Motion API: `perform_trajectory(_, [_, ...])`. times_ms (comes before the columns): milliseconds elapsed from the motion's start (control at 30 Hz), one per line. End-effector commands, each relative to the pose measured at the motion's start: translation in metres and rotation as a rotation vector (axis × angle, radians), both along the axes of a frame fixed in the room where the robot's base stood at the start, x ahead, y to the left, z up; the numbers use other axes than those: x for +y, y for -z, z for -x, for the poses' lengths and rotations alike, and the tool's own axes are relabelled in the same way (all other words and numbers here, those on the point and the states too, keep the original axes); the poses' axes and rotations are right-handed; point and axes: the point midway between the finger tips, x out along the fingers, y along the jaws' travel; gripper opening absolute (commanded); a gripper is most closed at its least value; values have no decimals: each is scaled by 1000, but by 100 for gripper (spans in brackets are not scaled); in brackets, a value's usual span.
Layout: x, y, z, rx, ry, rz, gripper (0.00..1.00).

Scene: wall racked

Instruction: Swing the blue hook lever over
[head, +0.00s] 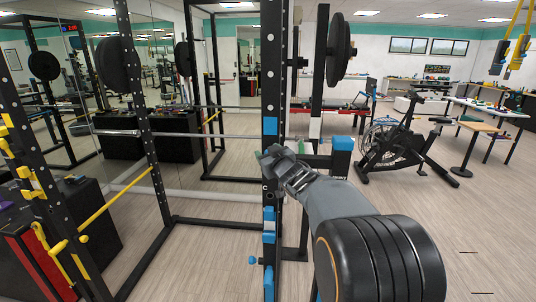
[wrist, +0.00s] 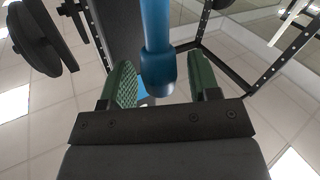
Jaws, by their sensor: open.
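A blue hook lever (wrist: 156,35), a rounded bar with a thicker collar at its end, fills the upper middle of the wrist view. My gripper (wrist: 163,85) is open, with one green-padded finger on each side of the lever's end. Gaps show between the lever and both fingers. In the head view my gripper (head: 266,156) is at the black rack upright (head: 271,70), just below a blue part on it. Several blue parts sit on this upright, and I cannot tell which is the lever; my gripper hides some of that area.
A barbell (head: 220,136) lies across the rack behind my gripper. A blue-topped block (head: 342,143) sticks out just right of it. An exercise bike (head: 405,150) stands farther right.

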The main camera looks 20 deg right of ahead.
Motion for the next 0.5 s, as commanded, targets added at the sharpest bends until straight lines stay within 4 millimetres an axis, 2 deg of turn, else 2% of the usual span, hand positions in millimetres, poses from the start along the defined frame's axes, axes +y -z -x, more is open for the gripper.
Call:
perform_trajectory(67, [0, 0, 0, 0, 0, 0, 56])
perform_trajectory(500, [0, 0, 0, 0, 0, 0, 14])
